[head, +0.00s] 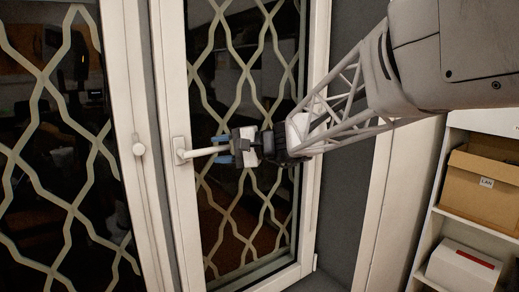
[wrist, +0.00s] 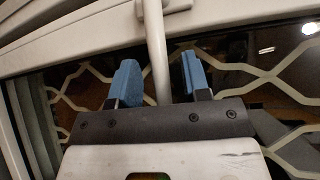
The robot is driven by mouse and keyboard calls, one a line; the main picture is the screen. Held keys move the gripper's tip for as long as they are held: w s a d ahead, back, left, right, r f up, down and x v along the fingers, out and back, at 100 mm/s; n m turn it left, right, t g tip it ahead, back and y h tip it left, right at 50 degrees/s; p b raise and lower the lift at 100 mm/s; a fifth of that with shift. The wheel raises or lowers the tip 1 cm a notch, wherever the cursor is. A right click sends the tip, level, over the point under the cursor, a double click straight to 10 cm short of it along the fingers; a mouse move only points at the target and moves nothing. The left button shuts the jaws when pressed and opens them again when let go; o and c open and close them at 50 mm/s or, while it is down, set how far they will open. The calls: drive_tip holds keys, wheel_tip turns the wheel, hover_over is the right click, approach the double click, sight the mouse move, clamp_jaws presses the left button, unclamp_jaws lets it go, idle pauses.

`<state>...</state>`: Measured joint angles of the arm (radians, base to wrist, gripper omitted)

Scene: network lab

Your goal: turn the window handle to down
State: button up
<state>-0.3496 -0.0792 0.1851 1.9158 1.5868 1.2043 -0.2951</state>
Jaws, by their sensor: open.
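The white window handle (head: 202,152) sits on the left upright of the right window sash. Its lever points right, about level. My open gripper (head: 222,149) has come in from the right, with one blue fingertip above the lever and one below it. In the wrist view the lever (wrist: 157,45) runs between the two blue fingers of my gripper (wrist: 160,75), with a visible gap on each side. The lever's free end is hidden behind the gripper body.
The window sash (head: 172,90) appears closed, with a wavy lattice (head: 235,50) on the glass behind my gripper. At right a shelf holds a cardboard box (head: 480,190) and a white box (head: 462,268).

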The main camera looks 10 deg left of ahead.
drive_tip(key=shift+a+f, duration=0.1)
drive_tip(key=shift+a, duration=0.55)
drive_tip(key=shift+c, duration=0.3)
clamp_jaws()
